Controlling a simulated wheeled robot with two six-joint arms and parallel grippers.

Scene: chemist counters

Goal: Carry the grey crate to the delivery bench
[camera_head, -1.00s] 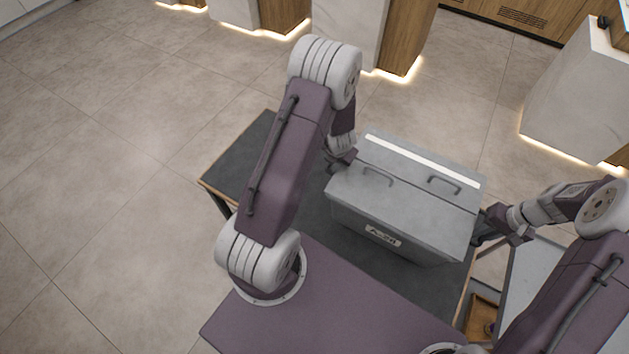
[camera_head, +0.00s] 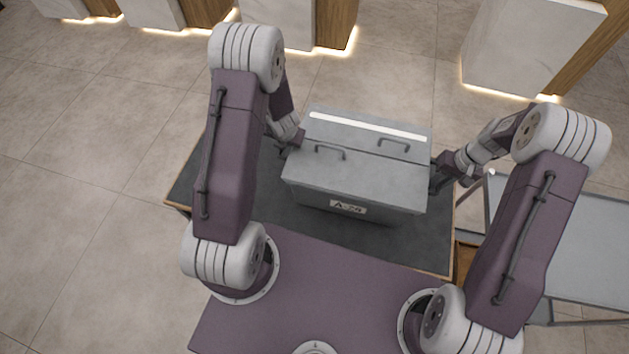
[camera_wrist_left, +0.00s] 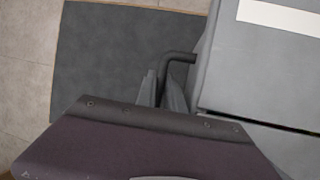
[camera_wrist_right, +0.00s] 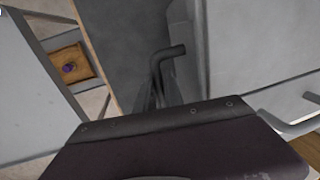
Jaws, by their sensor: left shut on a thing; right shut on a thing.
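The grey crate (camera_head: 355,170), a lidded box with a white strip along its top and an "A-26" label, is level over a dark-topped table (camera_head: 245,200). I cannot tell whether its base touches the top. My left gripper (camera_head: 296,142) is at its left end; in the left wrist view the jaws (camera_wrist_left: 163,92) are shut on a bent dark side handle (camera_wrist_left: 181,57). My right gripper (camera_head: 438,182) is at its right end; in the right wrist view the jaws (camera_wrist_right: 163,88) are shut on the other side handle (camera_wrist_right: 170,52). Which bench is the delivery bench is unclear.
A pale grey-topped table (camera_head: 585,235) stands close at the right, beyond a narrow gap. White and wood counters (camera_head: 530,45) with lit bases line the back. The tiled floor (camera_head: 90,200) on the left is clear.

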